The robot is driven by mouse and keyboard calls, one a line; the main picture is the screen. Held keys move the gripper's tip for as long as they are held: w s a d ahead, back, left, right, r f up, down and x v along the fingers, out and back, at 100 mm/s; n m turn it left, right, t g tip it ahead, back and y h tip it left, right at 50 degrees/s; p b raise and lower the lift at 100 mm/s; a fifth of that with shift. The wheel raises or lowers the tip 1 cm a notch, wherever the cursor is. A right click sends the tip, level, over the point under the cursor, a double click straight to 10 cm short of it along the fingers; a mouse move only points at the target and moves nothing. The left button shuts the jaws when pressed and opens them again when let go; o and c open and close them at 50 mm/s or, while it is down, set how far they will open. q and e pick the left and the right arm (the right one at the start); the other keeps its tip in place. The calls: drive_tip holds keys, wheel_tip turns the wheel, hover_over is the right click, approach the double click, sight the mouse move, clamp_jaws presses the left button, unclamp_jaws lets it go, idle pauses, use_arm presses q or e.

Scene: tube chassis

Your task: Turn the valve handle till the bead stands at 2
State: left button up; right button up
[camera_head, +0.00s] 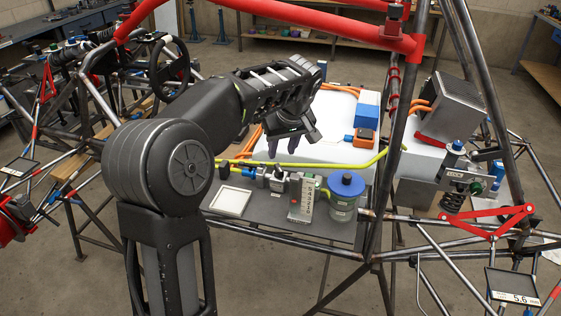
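An upright pale block with a marked scale (302,196), which looks like the gauge, stands on the grey shelf (275,230). The bead in it and its reading are too small to make out. To its left is a small metal valve-like fitting (277,182) with dark and blue parts; I cannot tell for certain which part is the handle. My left gripper (283,147) hangs above and behind these fittings, fingers pointing down. The fingers look apart, with nothing between them, and clear of the fitting. My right gripper is not in view.
A jar with a blue lid (345,193) stands right of the gauge. A white square frame (231,202) lies left on the shelf. A yellow hose (325,164) runs behind the fittings. Dark chassis tubes (392,140) rise at the right; a red tube (300,18) crosses above.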

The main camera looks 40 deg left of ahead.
sight(278, 166)
use_arm(q)
drive_tip(key=p+x, duration=0.1)
drive_tip(key=x, duration=0.7)
drive_tip(key=shift+d, duration=0.1)
clamp_jaws()
idle(0.5)
